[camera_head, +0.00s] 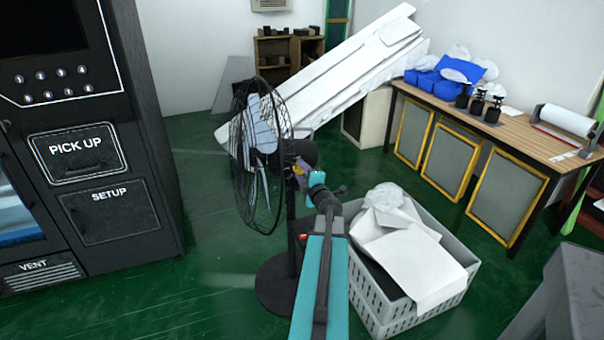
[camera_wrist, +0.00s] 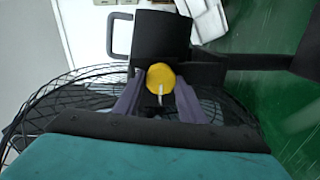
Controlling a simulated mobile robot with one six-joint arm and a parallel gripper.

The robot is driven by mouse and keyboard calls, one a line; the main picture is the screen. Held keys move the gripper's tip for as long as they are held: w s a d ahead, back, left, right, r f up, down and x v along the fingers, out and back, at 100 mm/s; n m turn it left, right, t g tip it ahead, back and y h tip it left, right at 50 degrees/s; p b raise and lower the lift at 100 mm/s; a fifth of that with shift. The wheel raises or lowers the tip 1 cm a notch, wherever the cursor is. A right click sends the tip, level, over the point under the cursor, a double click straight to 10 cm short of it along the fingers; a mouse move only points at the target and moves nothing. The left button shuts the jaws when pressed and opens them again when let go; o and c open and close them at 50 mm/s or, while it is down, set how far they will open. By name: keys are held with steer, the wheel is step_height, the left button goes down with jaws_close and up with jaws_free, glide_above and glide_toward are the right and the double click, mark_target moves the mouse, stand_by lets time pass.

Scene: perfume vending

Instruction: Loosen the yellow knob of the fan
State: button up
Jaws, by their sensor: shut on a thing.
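The black fan (camera_head: 262,160) stands on a round base (camera_head: 280,284) on the green floor, its wire cage facing left. Its yellow knob (camera_wrist: 161,78) shows in the wrist view, round with a pale slot or bar on its lower half, below the dark motor housing (camera_wrist: 162,38). My gripper (camera_wrist: 160,98) has a purple-grey finger on each side of the knob and is shut on it. In the head view the knob (camera_head: 298,170) is a small yellow spot, partly hidden by my gripper and arm.
A grey crate (camera_head: 380,310) with white paper and bags stands right of the fan, close to my arm. A black vending machine (camera_head: 100,230) is at the left. A wooden table (camera_head: 520,135) runs along the right. Green floor is free between machine and fan.

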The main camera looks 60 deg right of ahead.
steer(key=shift+s+f, duration=0.1)
steer(key=shift+s, duration=0.1)
steer(key=o, duration=1.1)
steer(key=shift+c, duration=0.2)
steer(key=shift+w, duration=0.1)
steer(key=shift+a, duration=0.1)
steer(key=p+v, duration=0.1)
steer(key=v, duration=0.7)
steer(key=shift+s+r, duration=0.2)
steer(key=shift+s, duration=0.05)
steer(key=a+p, duration=0.1)
steer(key=p, duration=0.2)
steer(key=shift+s, duration=0.4)
